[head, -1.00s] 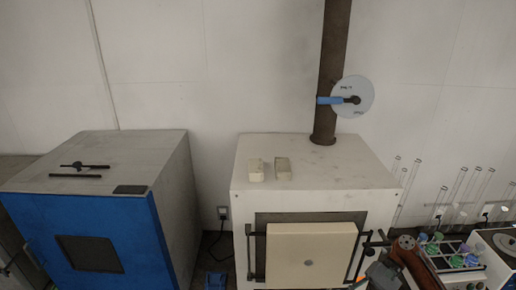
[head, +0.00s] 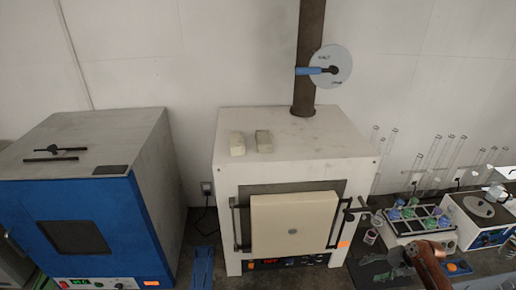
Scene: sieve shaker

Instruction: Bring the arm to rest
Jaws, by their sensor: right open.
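My right arm (head: 430,265) comes in at the bottom right, with a brown-orange link. My right gripper (head: 398,262), grey and partly blurred against the dark bench, is at its left end, to the right of the furnace (head: 290,135). It is open, and I see nothing between its fingers. It is below the rack of coloured-capped vials (head: 408,222). My left gripper is not in view.
The white furnace has a closed cream door (head: 293,225) and a side handle near my right arm. A blue oven (head: 75,230) stands at left. A white device with a round top (head: 482,207) and tall glass tubes (head: 440,155) are at right.

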